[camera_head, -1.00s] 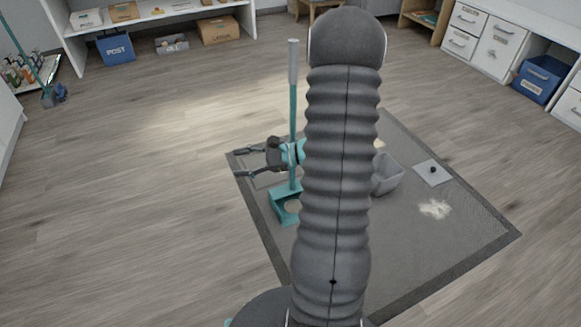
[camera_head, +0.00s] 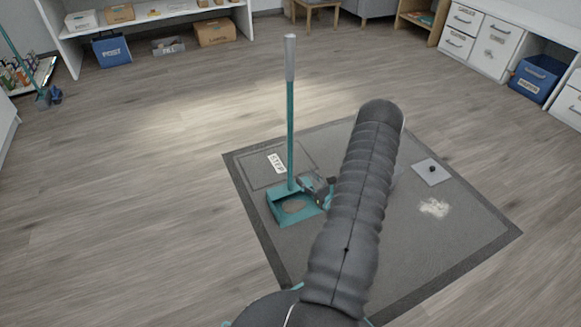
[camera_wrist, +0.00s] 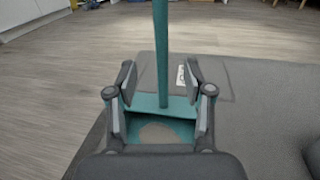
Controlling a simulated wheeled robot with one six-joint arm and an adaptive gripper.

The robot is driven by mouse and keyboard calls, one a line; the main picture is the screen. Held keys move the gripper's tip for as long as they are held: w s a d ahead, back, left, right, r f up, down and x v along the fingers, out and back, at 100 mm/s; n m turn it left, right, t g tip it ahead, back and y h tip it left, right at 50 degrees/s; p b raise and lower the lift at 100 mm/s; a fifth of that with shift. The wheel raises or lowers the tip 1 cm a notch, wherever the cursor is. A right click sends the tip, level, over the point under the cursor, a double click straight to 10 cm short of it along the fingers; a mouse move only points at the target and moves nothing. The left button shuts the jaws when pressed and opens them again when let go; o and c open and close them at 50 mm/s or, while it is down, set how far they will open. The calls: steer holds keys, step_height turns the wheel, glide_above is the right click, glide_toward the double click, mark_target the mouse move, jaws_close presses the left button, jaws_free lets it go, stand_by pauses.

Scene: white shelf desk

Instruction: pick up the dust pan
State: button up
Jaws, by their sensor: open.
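The teal dust pan (camera_head: 276,207) stands on the grey mat, with its upright teal pole and grey grip (camera_head: 290,58) rising above it. A tan patch shows on its floor. My gripper (camera_head: 300,181) is low beside the pole, on its right in the head view. In the wrist view the pole (camera_wrist: 161,60) rises between the two open fingers of my gripper (camera_wrist: 161,88), and the pan (camera_wrist: 150,108) lies just below and beyond them. The fingers are apart on both sides of the pole; I cannot tell whether either touches it.
The grey mat (camera_head: 400,262) also carries a pale crumb pile (camera_head: 434,208) and a light square plate with a dark knob (camera_head: 432,171). A white label (camera_head: 277,163) lies behind the pan.

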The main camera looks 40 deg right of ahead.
mark_target(292, 162)
steer(key=w, duration=0.5)
steer(key=shift+w+d, duration=0.1)
steer(key=shift+w, duration=0.2)
steer(key=shift+w+d+r+b, duration=0.15)
steer(key=shift+w+r, duration=0.05)
steer(key=shift+w, duration=1.15)
steer(key=shift+w+d+r+b, duration=0.1)
steer(key=shift+w+r+b, duration=0.05)
steer(key=shift+w, duration=1.15)
jaws_close()
